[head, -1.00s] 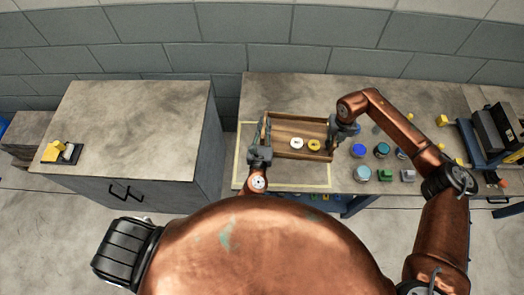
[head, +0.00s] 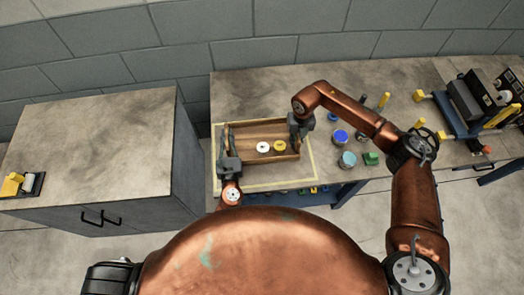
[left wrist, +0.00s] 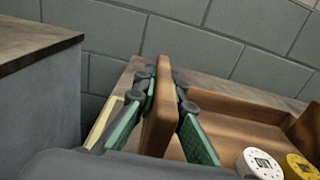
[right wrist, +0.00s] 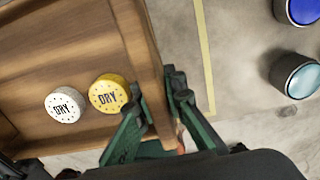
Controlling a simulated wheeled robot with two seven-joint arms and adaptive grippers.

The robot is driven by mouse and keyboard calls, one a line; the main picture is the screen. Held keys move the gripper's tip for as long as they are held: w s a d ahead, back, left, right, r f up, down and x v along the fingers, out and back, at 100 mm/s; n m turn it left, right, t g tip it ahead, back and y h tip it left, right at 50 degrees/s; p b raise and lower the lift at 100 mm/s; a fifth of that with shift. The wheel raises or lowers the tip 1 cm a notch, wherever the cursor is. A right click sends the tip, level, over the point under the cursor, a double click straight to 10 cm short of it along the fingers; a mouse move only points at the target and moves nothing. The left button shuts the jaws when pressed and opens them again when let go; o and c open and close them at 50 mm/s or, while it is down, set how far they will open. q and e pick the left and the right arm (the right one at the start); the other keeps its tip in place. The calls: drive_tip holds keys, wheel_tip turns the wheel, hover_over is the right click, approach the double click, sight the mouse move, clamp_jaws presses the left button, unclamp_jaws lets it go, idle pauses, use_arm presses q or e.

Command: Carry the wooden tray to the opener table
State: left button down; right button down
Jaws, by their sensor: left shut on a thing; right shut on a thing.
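The wooden tray (head: 262,158) is on the bench at the left, inside a pale yellow outline (head: 312,150). It holds a white round tin (head: 263,147) and a yellow round tin (head: 279,146), both marked DRY in the right wrist view. My left gripper (head: 227,150) is shut on the tray's left wall, seen between its fingers in the left wrist view (left wrist: 158,110). My right gripper (head: 298,122) is shut on the tray's right wall, which also shows in the right wrist view (right wrist: 150,70). I cannot tell whether the tray is lifted off the bench.
Machinery (head: 475,100) stands farther right.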

use_arm(q)
drive_tip(key=shift+r, duration=0.2)
use_arm(e)
drive_tip(key=shift+r, duration=0.15)
use_arm(q)
drive_tip(key=shift+f, duration=0.25)
use_arm(e)
drive_tip(key=shift+f, duration=0.2)
